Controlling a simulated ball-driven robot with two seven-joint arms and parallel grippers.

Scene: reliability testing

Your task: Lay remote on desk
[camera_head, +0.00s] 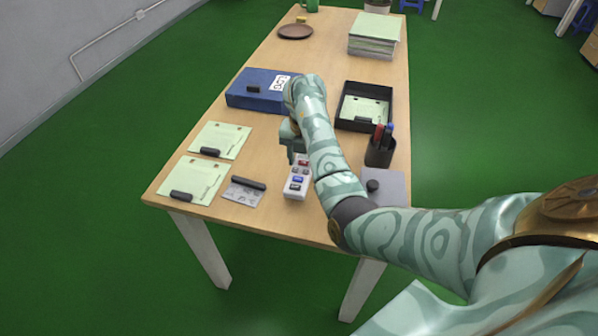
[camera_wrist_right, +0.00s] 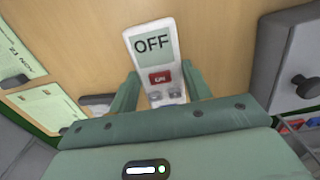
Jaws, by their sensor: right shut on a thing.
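The remote (camera_head: 297,183) is pale grey with coloured buttons, over the near part of the wooden desk (camera_head: 259,142). In the right wrist view the remote (camera_wrist_right: 153,43) shows a screen reading "OFF" and a red button. My right gripper (camera_wrist_right: 160,88) is shut on the remote, with one green finger on each side of it. In the head view the right gripper (camera_head: 295,152) is at the remote's far end, partly hidden by my arm. Whether the remote touches the desk I cannot tell. My left gripper is not in view.
Left of the remote lie green papers (camera_head: 195,178) and a card (camera_head: 243,192) with dark bars on them. A blue box (camera_head: 245,92) sits farther back. To the right are a pen cup (camera_head: 380,153), a black tray (camera_head: 346,122) and a grey plate with a knob (camera_head: 394,183).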

